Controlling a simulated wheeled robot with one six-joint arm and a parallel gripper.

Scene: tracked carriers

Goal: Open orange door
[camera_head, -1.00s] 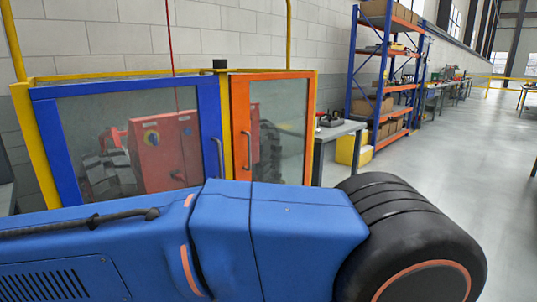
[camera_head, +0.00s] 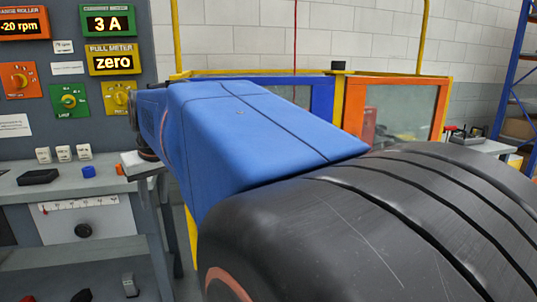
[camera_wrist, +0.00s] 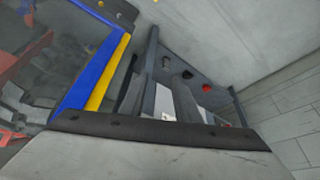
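The orange-framed door (camera_head: 355,100) is at right centre in the head view, part of a glazed enclosure, and looks shut. My blue arm and its black joint hide its lower part, and its handle is not visible. The blue-framed door (camera_head: 321,97) stands left of it, with a yellow post (camera_head: 337,97) between them. The wrist view shows a blue frame (camera_wrist: 88,75) beside a yellow strip, with no orange frame visible. My gripper is hidden behind my arm in the head view. A dark bar and grey surface fill the bottom of the wrist view; I cannot tell whether they are my gripper.
A grey bench (camera_head: 30,187) with small blocks stands at the left, under a panel (camera_head: 68,75) with displays and knobs. A side table (camera_head: 483,147) and blue rack (camera_head: 513,65) are at the right. A red button (camera_wrist: 206,87) shows in the wrist view.

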